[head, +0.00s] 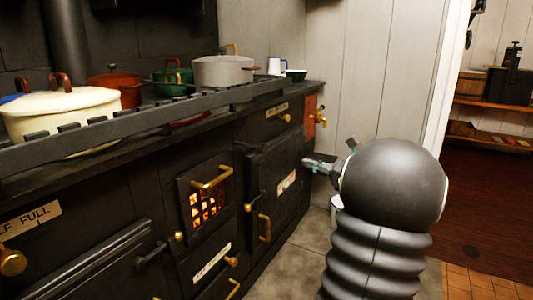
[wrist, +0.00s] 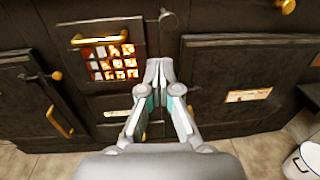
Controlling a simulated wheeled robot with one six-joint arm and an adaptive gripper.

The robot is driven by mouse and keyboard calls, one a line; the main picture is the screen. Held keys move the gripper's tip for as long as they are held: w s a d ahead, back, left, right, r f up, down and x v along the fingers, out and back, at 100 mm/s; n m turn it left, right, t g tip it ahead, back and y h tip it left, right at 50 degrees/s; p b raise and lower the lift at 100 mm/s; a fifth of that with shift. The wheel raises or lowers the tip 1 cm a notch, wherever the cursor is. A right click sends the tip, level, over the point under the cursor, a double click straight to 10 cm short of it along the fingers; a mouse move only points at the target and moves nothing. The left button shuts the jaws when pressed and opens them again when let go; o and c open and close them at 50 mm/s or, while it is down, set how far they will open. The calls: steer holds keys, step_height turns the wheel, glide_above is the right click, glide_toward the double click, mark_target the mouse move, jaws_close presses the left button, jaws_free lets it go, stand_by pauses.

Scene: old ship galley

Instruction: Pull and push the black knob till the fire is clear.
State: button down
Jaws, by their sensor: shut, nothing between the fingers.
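A small dark knob (wrist: 166,15) sticks out from the black range at the top of the wrist view, right of the fire door. In the head view a dark rod (head: 243,148) shows in about the same place, too dim to make out clearly. The fire (head: 204,208) glows orange behind the barred window of its door, and shows brightly in the wrist view (wrist: 112,62). My gripper (wrist: 159,66) is shut and empty, below the knob in the wrist view and apart from it. In the head view my gripper (head: 308,162) is out in front of the range's right end.
Brass handles (head: 212,178) and brass knobs (head: 285,118) jut from the range front. A rail (head: 130,122) runs along the top, with a cream pot (head: 62,112) and other pots behind it. A white bucket (wrist: 304,160) stands on the floor at right.

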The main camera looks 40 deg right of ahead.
glide_toward(264, 150)
steer(key=x, duration=0.7)
steer(key=shift+w+a+b, duration=0.1)
steer(key=shift+b, duration=0.2)
